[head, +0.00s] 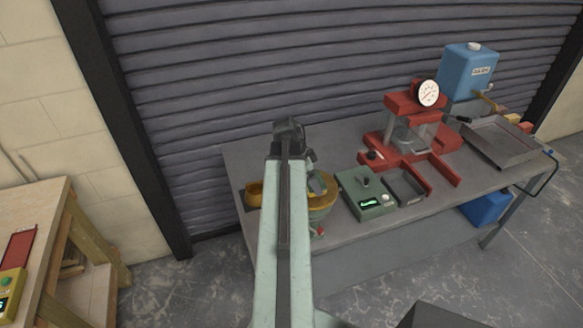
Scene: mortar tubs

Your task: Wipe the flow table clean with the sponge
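A round brass-coloured top on a greenish stand, which looks like the flow table (325,190), is on the grey bench just right of my arm. My arm covers part of it. A yellow-brown piece (254,194) shows on the left of my arm; I cannot tell whether it is part of the same thing or separate. My gripper (313,163) is at the far end of the arm, above or beside the brass top, mostly hidden by the arm. Its fingers and anything in them cannot be made out. I cannot pick out a sponge.
On the grey bench (240,165) to the right stand a green box with a display (366,194), a small dark tray (405,187), a red press with a gauge (402,135), a blue container (467,75) and a metal tray (499,143). A wooden table (42,199) is at left.

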